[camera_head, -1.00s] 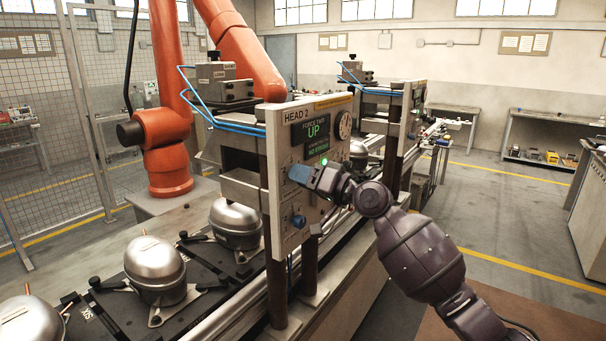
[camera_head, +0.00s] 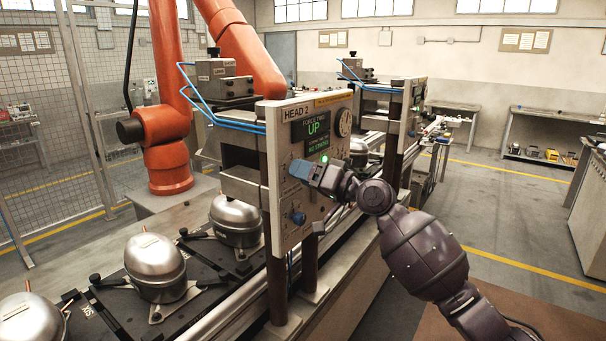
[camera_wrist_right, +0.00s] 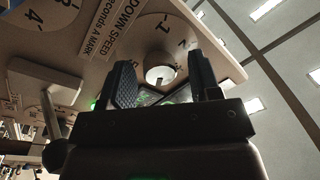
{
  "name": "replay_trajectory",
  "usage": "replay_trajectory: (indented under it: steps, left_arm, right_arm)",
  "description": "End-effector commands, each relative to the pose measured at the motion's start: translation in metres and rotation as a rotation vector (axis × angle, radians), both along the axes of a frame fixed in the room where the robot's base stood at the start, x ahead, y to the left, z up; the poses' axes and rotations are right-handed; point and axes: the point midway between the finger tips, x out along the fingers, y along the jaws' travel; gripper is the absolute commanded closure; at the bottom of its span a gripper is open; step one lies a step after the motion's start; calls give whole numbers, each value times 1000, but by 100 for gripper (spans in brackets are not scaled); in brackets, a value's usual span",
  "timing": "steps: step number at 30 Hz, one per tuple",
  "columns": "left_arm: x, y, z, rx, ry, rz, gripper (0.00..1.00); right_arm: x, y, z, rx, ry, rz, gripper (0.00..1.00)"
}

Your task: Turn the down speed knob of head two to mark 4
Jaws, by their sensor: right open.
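The head two panel (camera_head: 281,140), marked HEAD 2, stands upright in the middle of the head view. My right gripper (camera_head: 305,170) is at its face, and its arm comes in from the lower right. In the right wrist view a pale round down speed knob (camera_wrist_right: 160,73) shows on a dial labelled DOWN SPEED. My right gripper (camera_wrist_right: 162,64) is open there, with one dark finger on either side of the knob. I cannot tell whether the fingers touch it, or which mark it points to. My left gripper is out of view.
A blue knob (camera_head: 298,218) sits lower on the panel. A round gauge (camera_head: 344,123) is at the panel's upper right. In the wrist view a lever-like handle (camera_wrist_right: 48,108) is at the left. Metal compressors (camera_head: 155,268) stand on pallets at the left; an orange robot arm (camera_head: 165,150) is behind.

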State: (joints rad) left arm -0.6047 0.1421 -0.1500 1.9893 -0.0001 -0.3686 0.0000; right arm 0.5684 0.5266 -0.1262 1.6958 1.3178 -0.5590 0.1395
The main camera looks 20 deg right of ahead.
Motion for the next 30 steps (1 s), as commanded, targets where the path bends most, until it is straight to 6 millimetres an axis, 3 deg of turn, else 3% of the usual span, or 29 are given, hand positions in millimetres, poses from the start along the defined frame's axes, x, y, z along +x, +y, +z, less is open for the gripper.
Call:
replay_trajectory:
  steps: [16,30]
  left_arm:
    - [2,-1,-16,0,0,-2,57]
    - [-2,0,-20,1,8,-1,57]
  right_arm:
    - [-66,-58,-11,-1,2,-1,43]
    - [-77,-66,-10,1,1,0,43]
